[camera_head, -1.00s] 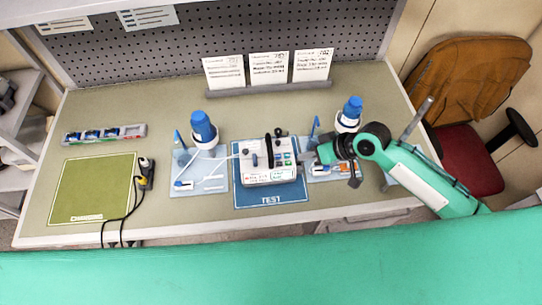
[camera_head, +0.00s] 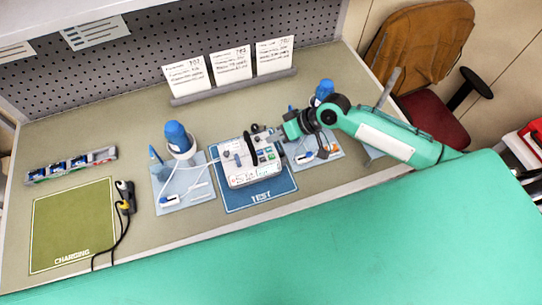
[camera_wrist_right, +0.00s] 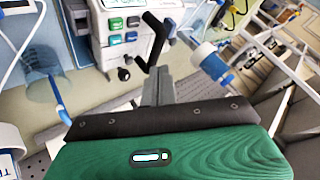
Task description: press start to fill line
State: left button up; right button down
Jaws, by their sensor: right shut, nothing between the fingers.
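The white infusion pump (camera_head: 245,175) sits on the blue TEST mat (camera_head: 262,198), its small screen near the front edge and green and blue buttons (camera_head: 267,154) on its right. In the right wrist view the pump (camera_wrist_right: 107,62) is at the top, with its green and blue buttons (camera_wrist_right: 124,30) in plain sight. My right gripper (camera_head: 268,133) is shut and empty, over the pump's back right corner. In that wrist view its fingers (camera_wrist_right: 160,84) overlap the end of a black L-shaped handle (camera_wrist_right: 154,42); I cannot tell whether they touch. My left gripper is not in view.
Blue-capped bottles (camera_head: 178,138) stand on light blue mats left and right of the pump, and a white tube runs from the left one. A green CHARGING mat (camera_head: 72,225) lies at left beside a black cable (camera_head: 125,205). Cards (camera_head: 230,66) stand behind.

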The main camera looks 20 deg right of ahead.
jog(key=b, duration=0.4)
send_over(275, 157)
notch_tip(275, 157, down, 6)
jog(key=shift+f, duration=0.1)
jog(key=shift+f+b, duration=0.4)
jog(key=shift+f, duration=0.1)
jog(key=shift+d, duration=0.1)
jog(key=shift+f, duration=0.15)
dwell(1.1)
jog(key=shift+f, duration=0.3)
jog(key=shift+f+b, duration=0.3)
jog(key=shift+f, duration=0.2)
dwell(0.5)
dwell(0.3)
jog(key=shift+r+p, duration=0.85)
jog(key=shift+r, duration=0.1)
